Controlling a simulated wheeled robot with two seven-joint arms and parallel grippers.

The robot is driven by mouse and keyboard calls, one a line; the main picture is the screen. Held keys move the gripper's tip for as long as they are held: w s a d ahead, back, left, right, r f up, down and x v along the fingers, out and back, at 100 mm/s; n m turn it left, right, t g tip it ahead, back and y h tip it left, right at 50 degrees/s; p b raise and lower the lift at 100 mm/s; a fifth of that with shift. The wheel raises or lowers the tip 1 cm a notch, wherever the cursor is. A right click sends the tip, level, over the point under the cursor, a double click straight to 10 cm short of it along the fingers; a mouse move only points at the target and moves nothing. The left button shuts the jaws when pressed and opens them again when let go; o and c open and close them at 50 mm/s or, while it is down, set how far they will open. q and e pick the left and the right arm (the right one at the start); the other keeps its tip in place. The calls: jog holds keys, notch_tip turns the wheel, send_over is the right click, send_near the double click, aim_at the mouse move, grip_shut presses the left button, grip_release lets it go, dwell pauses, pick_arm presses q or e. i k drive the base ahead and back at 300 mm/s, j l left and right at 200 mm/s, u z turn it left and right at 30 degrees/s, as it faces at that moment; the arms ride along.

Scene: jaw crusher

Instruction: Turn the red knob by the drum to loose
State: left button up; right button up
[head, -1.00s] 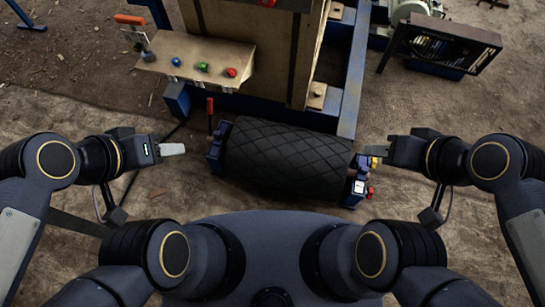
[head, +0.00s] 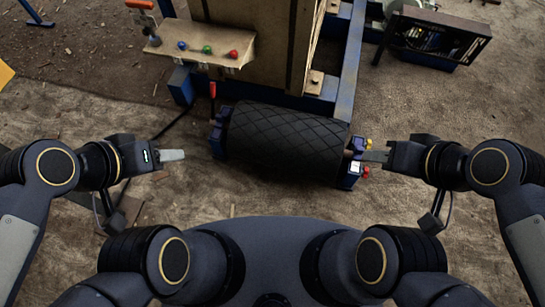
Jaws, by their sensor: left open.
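The black ribbed drum (head: 285,138) lies across the middle of the head view. At its right end is a blue bracket with a red knob (head: 365,172) low on its outer side and a yellow knob (head: 368,143) above it. My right gripper (head: 372,157) points left, its fingertips at the bracket between the two knobs in the picture. Contact and finger gap cannot be made out. My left gripper (head: 182,155) is open and empty, pointing right at a distance from the drum's left end.
A red-handled lever (head: 212,91) stands at the drum's left end. Behind is a beige panel (head: 190,55) with blue, green and red balls. A blue frame (head: 350,75) runs behind the drum's right end. A dark box (head: 435,38) stands at the back right. Open dirt lies on both sides.

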aim_at(366, 171)
jog(key=k, duration=0.15)
jog(key=k+l, duration=0.25)
jog(key=l, duration=0.15)
jog(key=k+l, duration=0.2)
jog(key=l, duration=0.2)
jog(key=k+l, duration=0.25)
jog(key=l, duration=0.15)
jog(key=k+l, duration=0.25)
jog(key=l, duration=0.15)
jog(key=k+l, duration=0.25)
jog(key=l, duration=0.15)
jog(key=k+l, duration=0.2)
jog(key=l, duration=0.2)
jog(key=u, duration=0.65)
jog(key=i+l+u, duration=0.15)
jog(key=l+u, duration=0.15)
jog(key=i+l+u, duration=0.1)
jog(key=l+u, duration=0.25)
jog(key=i+l+u, duration=0.1)
jog(key=l+u, duration=0.2)
jog(key=i+l+u, duration=0.1)
jog(key=l, duration=0.5)
jog(key=i+l, duration=0.1)
jog(key=l, duration=0.55)
jog(key=u, duration=0.05)
